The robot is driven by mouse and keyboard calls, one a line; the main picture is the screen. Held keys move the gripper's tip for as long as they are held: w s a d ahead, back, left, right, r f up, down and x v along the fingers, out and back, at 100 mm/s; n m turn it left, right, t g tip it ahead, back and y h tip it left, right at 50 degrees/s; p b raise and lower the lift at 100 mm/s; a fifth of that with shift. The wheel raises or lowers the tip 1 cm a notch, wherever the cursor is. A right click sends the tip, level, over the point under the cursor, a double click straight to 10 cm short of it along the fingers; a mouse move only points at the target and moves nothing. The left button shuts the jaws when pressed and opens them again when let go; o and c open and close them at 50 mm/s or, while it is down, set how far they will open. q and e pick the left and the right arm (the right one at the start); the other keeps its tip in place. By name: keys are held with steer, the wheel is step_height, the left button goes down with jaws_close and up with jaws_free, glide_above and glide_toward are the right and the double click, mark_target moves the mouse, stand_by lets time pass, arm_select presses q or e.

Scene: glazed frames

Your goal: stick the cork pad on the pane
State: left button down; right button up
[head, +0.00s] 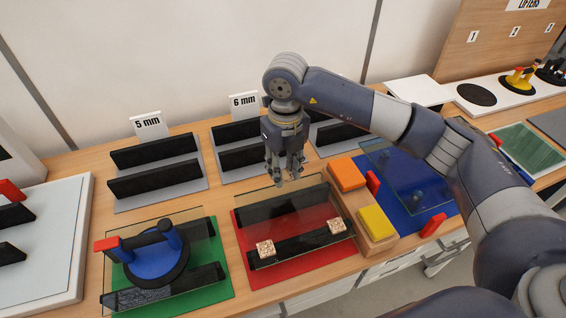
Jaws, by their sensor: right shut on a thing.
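A clear glass pane (285,229) lies across two black rails over the red mat (240,221). Two speckled cork pads sit at its front corners, one at the left (265,249) and one at the right (337,226). My right gripper (287,180) points down above the back part of the pane, apart from it. Its fingers are close together and shut on a small cork pad, which they mostly hide. My left gripper is not in view.
A blue suction lifter (157,262) stands on the pane over the green mat at the left. A wooden block (372,227) with orange and yellow pieces stands right of the red mat. Black racks marked 5 mm (149,125) and 6 mm (244,105) stand behind.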

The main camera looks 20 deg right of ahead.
mark_target(283, 194)
steer(key=shift+w+a+f+m, duration=0.1)
steer(key=shift+w+m, duration=0.1)
steer(key=shift+m, duration=0.8)
steer(key=shift+f+b, duration=0.2)
steer(key=shift+b, duration=0.25)
steer(key=shift+f+b, duration=1.45)
steer(key=shift+f, duration=0.1)
steer(key=shift+f, duration=0.15)
steer(key=shift+f+b, duration=1)
steer(key=shift+f, duration=0.1)
steer(key=shift+f+b, duration=0.5)
steer(key=shift+b, duration=0.15)
steer(key=shift+r, duration=0.1)
